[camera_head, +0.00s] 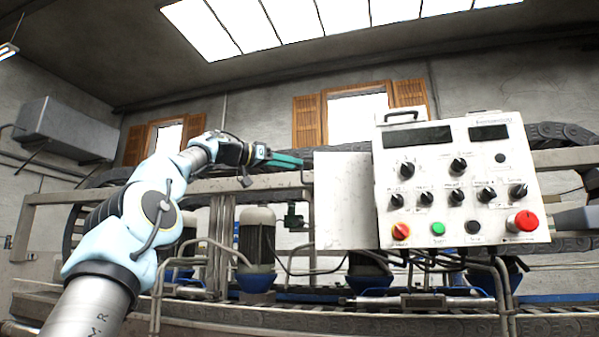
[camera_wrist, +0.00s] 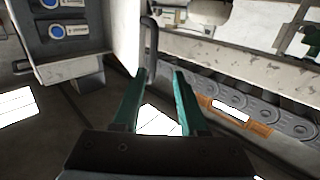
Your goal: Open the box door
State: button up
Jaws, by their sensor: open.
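The white control box (camera_head: 455,185) stands at the right in the head view, with knobs, two dark displays and a red button on its front. A plain white side panel (camera_head: 343,205) is at its left; I cannot tell if this is the door. In the wrist view a white panel edge (camera_wrist: 127,35) carries a dark curved handle (camera_wrist: 152,45). My gripper (camera_head: 296,160) is open, its green fingers pointing at the panel's left edge. In the wrist view the gripper (camera_wrist: 160,75) has its fingertips close below the handle, the left one nearest. Contact is unclear.
Behind stands a machine frame with grey beams (camera_head: 265,185), pipes and a blue-based motor (camera_head: 257,245). A roller conveyor (camera_head: 565,325) runs along the bottom. In the wrist view, a grey face with blue round marks (camera_wrist: 65,30) lies left of the panel edge.

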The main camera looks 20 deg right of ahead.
jog(key=b+v, duration=0.2)
jog(key=v, duration=0.4)
jog(key=shift+a, duration=0.35)
jog(key=w+d+f+n+y, duration=0.25)
jog(key=d+f, duration=0.25)
jog(key=f, duration=0.4)
jog(key=s+a+f+n+y, duration=0.1)
jog(key=a+f+n+y, duration=0.2)
jog(key=f, duration=1.1)
jog(key=a+f+n+y, duration=0.1)
jog(key=f+n+y, duration=0.3)
jog(key=f, duration=1.1)
jog(key=s+a+f+n+y, duration=0.1)
jog(key=s+a+f+y, duration=0.2)
jog(key=s+a+f, duration=0.35)
jog(key=s+a+f+n+y, duration=0.1)
jog(key=s+a+f+y, duration=0.2)
jog(key=a+f, duration=0.6)
jog(key=s+a+f+n+g+y, duration=0.1)
jog(key=s+a+f, duration=0.4)
jog(key=s, duration=0.4)
jog(key=s+a+f+n+g+y, duration=0.1)
jog(key=s+a+f, duration=0.4)
jog(key=s+f, duration=0.3)
jog(key=shift+s+n, duration=0.35)
jog(key=shift+s, duration=0.1)
